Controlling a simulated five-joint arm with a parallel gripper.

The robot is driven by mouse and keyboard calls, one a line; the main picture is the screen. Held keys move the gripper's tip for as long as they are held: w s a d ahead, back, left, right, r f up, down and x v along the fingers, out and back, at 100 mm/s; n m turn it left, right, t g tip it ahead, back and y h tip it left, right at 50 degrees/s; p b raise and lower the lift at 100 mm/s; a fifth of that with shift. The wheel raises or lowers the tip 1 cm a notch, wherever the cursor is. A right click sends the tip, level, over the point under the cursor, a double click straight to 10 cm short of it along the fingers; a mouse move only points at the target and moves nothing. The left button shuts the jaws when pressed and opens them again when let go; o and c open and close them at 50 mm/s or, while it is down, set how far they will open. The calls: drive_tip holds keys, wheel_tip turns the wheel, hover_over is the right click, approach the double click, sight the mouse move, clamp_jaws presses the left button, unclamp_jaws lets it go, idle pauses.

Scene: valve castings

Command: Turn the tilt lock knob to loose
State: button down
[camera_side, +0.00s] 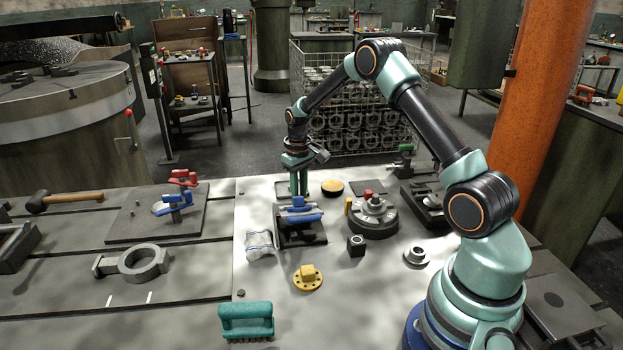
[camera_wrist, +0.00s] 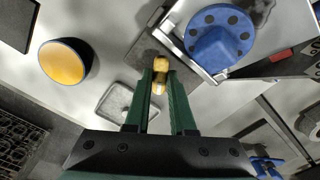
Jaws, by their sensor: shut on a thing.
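In the wrist view a small yellow knob (camera_wrist: 160,66), which I take to be the tilt lock knob, sits between the fingertips of my gripper (camera_wrist: 160,76). The two green fingers are shut on it. A blue round flange with dark holes (camera_wrist: 216,44) is just right of the knob, beside a dark plate. In the side view my gripper (camera_side: 299,193) points straight down at the back of a dark fixture (camera_side: 303,238) with blue parts (camera_side: 301,214) on it. The knob is hidden there, and no loose or tight marking can be read.
A round dish with a yellow-orange top (camera_side: 332,187) stands close behind the fixture; it also shows in the wrist view (camera_wrist: 65,62). A rotary table (camera_side: 373,218) stands right of it. A pale casting (camera_side: 260,245), a yellow flanged part (camera_side: 307,278) and a dark block (camera_side: 356,246) lie nearby.

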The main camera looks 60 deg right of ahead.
drive_tip(key=n, duration=0.4)
drive_tip(key=shift+n, duration=2.2)
drive_tip(key=c, duration=0.8)
unclamp_jaws()
drive_tip(key=shift+o, duration=0.2)
